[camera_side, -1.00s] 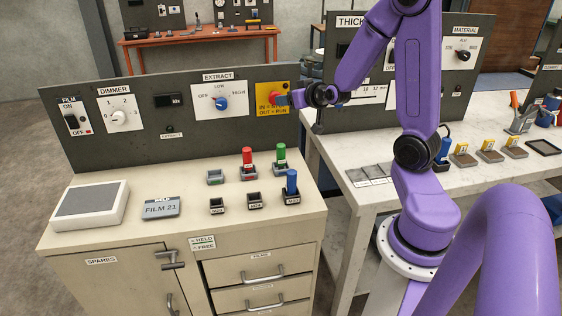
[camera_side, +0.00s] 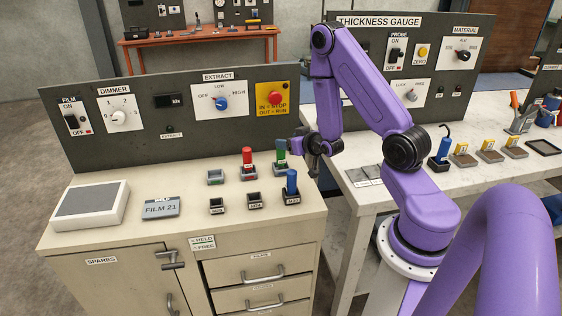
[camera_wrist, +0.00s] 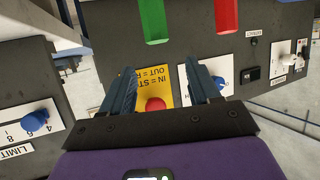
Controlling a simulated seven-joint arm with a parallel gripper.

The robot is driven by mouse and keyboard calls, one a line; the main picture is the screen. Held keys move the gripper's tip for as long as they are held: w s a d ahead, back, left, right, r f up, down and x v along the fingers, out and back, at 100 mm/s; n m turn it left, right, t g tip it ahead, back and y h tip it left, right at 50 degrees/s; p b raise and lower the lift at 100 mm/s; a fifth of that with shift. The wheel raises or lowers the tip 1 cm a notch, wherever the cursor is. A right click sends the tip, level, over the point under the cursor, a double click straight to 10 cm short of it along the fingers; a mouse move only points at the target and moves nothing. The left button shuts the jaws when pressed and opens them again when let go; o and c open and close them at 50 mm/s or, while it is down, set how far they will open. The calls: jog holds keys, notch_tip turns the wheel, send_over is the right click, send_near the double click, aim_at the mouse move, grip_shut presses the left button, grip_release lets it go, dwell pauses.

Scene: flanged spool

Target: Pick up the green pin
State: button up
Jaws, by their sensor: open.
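A red pin (camera_side: 247,157) stands left of the green one, and a blue pin (camera_side: 291,182) stands in front. Empty holders are nearby. The panel with the red stop button (camera_side: 275,97) rises behind. Clear top lies around the FILM 21 plate (camera_side: 160,208).

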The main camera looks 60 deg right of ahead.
aim_at(281, 158)
jog(key=shift+w+d+f, duration=0.45)
jog(key=shift+w+f, duration=0.6)
jog(key=shift+w+d+f, duration=0.4)
jog(key=shift+w+f, duration=0.65)
jog(key=shift+w, duration=0.05)
jog(key=shift+w+d+f, duration=0.45)
jog(key=shift+w+f, duration=0.6)
grip_shut()
jog(key=shift+r, duration=0.15)
